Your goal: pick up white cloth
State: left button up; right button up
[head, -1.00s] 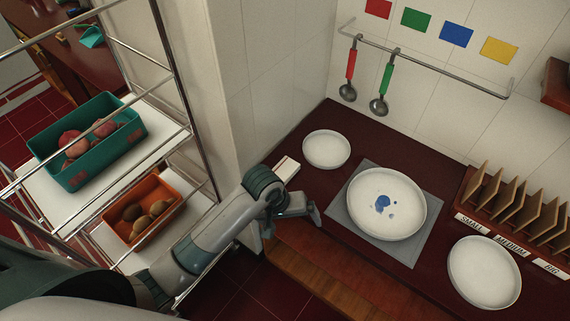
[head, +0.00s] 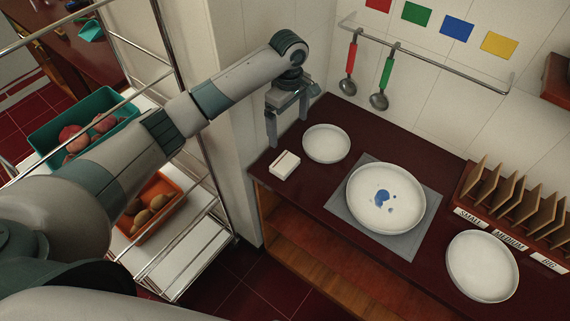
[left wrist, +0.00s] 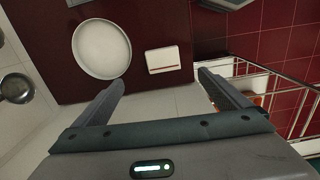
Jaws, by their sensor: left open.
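The white cloth (head: 285,165) is a small folded block with a thin reddish stripe. It lies on the dark red counter near its left end, beside a small white plate (head: 326,144). In the left wrist view the cloth (left wrist: 163,59) shows ahead of the fingers, right of the plate (left wrist: 102,48). My left gripper (head: 288,128) is open and empty, raised above the counter's back left end with its fingers pointing down. In the left wrist view its fingers (left wrist: 160,93) are spread wide, apart from the cloth. My right gripper does not show.
A large stained plate (head: 386,198) sits on a grey mat (head: 420,238). Another white plate (head: 483,266) stands by a wooden rack (head: 515,205). Ladles hang from a wall rail (head: 430,64). A metal shelf with a teal bin (head: 45,133) and an orange bin (head: 160,205) stands left.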

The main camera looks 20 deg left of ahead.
pick_arm(q)
jog(key=shift+w+a+r, duration=0.3)
jog(key=shift+r, duration=0.15)
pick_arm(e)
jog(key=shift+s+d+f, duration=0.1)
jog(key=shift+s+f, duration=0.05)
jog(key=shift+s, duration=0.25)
pick_arm(q)
send_near(285, 162)
jog(key=shift+w+d+f, duration=0.2)
jog(key=shift+w+d, duration=0.1)
jog(key=shift+w, duration=0.05)
jog(key=shift+f+b, duration=0.6)
jog(key=shift+f, duration=0.2)
jog(key=shift+f+b, duration=0.4)
jog(key=shift+f, duration=0.15)
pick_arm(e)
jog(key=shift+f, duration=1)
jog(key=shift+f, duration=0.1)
